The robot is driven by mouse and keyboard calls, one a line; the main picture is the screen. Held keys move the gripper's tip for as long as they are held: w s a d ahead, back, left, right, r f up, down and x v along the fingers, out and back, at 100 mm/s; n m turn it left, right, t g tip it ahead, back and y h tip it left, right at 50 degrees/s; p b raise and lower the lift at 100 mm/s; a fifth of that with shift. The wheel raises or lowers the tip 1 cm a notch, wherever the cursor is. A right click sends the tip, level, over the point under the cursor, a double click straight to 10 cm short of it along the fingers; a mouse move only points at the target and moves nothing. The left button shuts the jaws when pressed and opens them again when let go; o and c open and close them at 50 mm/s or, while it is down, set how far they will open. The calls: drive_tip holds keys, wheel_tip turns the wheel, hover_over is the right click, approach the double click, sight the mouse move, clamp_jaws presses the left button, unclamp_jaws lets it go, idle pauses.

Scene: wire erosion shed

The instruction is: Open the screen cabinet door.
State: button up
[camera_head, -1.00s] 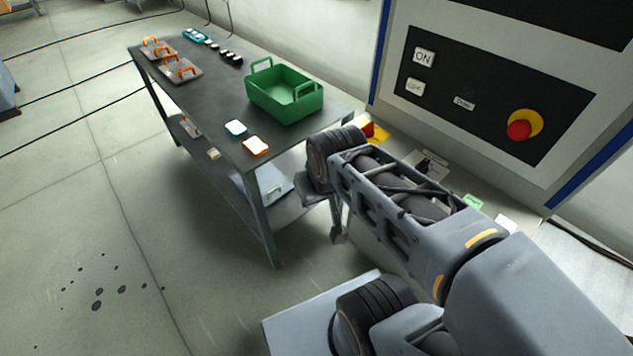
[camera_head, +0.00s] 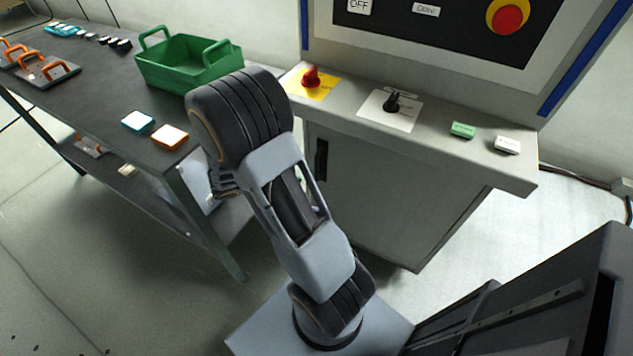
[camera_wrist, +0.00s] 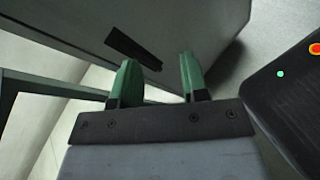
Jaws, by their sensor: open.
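The screen cabinet (camera_head: 372,200) is a grey box under the control panel, and its door looks shut. A dark upright handle (camera_head: 321,160) is on the left of its front, just right of my arm. In the wrist view the cabinet's grey face (camera_wrist: 195,25) is at the top, with the handle (camera_wrist: 133,48) as a dark slanted bar. My gripper (camera_wrist: 158,72) has two green fingers, apart and empty. The handle lies beyond the fingertips, slightly left of the gap, and looks clear of them.
A dark table (camera_head: 95,95) stands left of the cabinet, with a green crate (camera_head: 190,75) and orange-handled plates (camera_head: 45,70). The ledge (camera_head: 440,105) above the door carries a red knob (camera_head: 311,77) and a black knob (camera_head: 393,103). The floor right of the cabinet is clear.

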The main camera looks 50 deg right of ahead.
drive_tip(key=w+d+f+n+t+h+b, duration=0.2)
drive_tip(key=f+n+b, duration=0.15)
drive_tip(key=f, duration=0.45)
drive_tip(key=w+d+f+n+t+h+b, duration=0.1)
drive_tip(key=w+f+n+t+h+b, duration=0.15)
drive_tip(key=f+n, duration=0.4)
drive_tip(key=m, duration=0.1)
hover_over(317, 178)
drive_tip(key=shift+w+d+f+t+b, duration=0.35)
drive_tip(key=shift+f+b, duration=0.1)
drive_tip(key=shift+f, duration=0.15)
clamp_jaws()
drive_tip(key=shift+a, duration=0.1)
